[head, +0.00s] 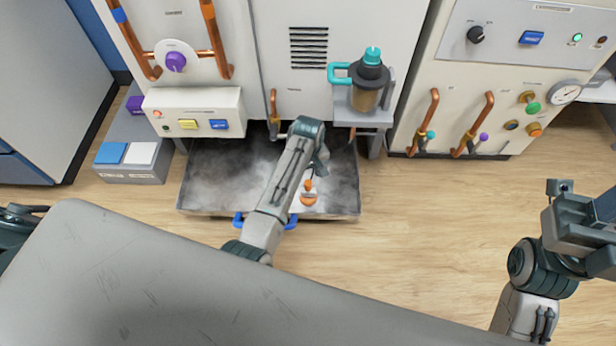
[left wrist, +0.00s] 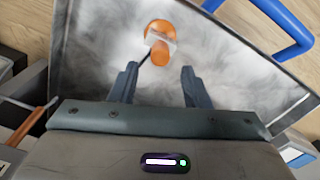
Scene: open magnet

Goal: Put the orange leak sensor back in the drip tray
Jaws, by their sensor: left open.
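The orange leak sensor (head: 308,200) shows near the front wall of the grey drip tray (head: 340,212), right of my left forearm. In the left wrist view the sensor (left wrist: 160,31) has two orange parts with a pale band between them, and it appears against the tray floor (left wrist: 225,60). I cannot tell whether it rests fully on the floor. My left gripper (left wrist: 160,70) is open over the tray, its fingers apart and the sensor just beyond the tips, not gripped. In the head view its fingers are hidden. My right gripper (head: 585,225) is at the right edge, partly cut off.
The tray has a blue handle (head: 291,222) in front. A container with a teal handle (head: 369,80) stands on a bracket behind right. A box with buttons (head: 195,112) overhangs the tray's back left. Wooden floor (head: 420,220) is clear to the right.

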